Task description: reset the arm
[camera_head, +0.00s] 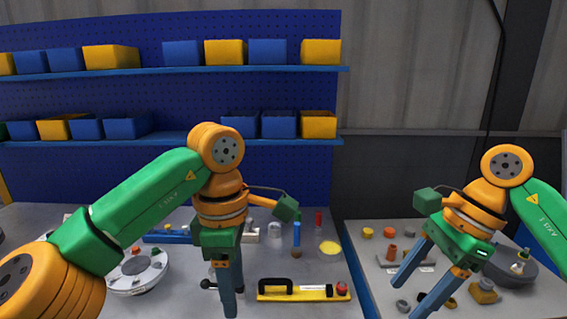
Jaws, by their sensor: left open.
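My left arm comes in from the left, and its gripper (229,305) points down over the left table. Its fingers are seen nearly edge-on and overlap; it is open, with nothing seen between them. My right arm comes in from the right, and its gripper (408,299) slants down to the left over the right table. Its two blue fingers are spread apart and empty. A light grey round flanged part (150,275) lies on the left table, to the left of my left gripper. A darker round flanged part (520,276) lies partly behind my right arm.
A yellow level-like tool (300,292) lies right of my left gripper on the left table (190,300). Small parts, including an orange one (391,252), are scattered on the right table (375,290). A gap separates the tables. Bin shelves (180,70) stand behind.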

